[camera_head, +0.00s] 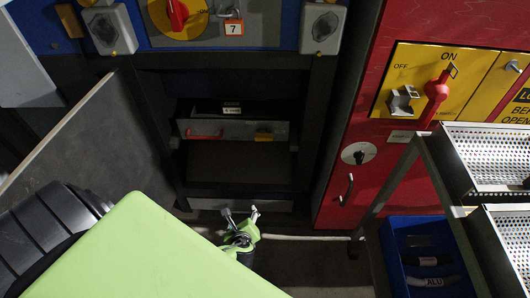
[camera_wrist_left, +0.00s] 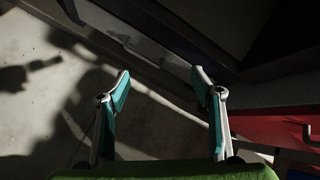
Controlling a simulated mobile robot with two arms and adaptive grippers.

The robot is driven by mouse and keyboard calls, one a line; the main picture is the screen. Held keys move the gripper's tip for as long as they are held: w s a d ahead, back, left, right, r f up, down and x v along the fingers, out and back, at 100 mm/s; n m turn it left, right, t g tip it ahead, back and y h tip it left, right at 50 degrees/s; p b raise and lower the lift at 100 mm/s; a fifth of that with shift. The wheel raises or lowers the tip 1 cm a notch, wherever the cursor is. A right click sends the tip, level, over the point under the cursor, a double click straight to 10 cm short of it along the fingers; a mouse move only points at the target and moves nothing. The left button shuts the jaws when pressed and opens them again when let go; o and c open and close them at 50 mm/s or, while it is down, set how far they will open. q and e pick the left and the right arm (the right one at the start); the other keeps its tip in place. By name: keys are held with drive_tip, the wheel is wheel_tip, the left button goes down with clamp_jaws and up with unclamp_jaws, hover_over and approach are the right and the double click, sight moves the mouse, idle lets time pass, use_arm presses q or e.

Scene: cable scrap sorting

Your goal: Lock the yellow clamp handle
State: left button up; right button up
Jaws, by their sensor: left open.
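A small yellow part (camera_head: 264,134) sits on the front of a grey box (camera_head: 235,130) inside the dark cabinet, right of a red handle (camera_head: 204,135). It may be the clamp handle; it is too small to tell its position. My left gripper (camera_head: 240,213) is in front of and below that box in the head view, apart from it. No yellow handle shows there. My right gripper is not in view.
A red cabinet (camera_head: 340,120) with a yellow ON/OFF panel (camera_head: 418,62) stands at the right. A rack with perforated trays (camera_head: 490,140) and a blue bin (camera_head: 400,270) are at far right. A grey panel (camera_head: 90,150) slants at the left.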

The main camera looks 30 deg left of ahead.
use_arm(q)
drive_tip(key=w+d+r+m+t+y+b, duration=0.1)
drive_tip(key=w+r+m+t+y+b, duration=0.2)
drive_tip(key=w+r, duration=0.45)
drive_tip(key=m+t+b, duration=0.3)
drive_tip(key=m+t, duration=0.2)
approach(264, 137)
drive_tip(key=f+b+x, duration=0.1)
drive_tip(key=b+x, duration=0.1)
drive_tip(key=x, duration=0.7)
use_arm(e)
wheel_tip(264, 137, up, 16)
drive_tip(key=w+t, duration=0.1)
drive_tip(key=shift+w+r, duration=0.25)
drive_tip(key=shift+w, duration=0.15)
use_arm(q)
drive_tip(key=shift+w+a+f, duration=0.1)
drive_tip(key=shift+c, duration=0.4)
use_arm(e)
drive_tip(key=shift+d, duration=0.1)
use_arm(q)
drive_tip(key=c, duration=1)
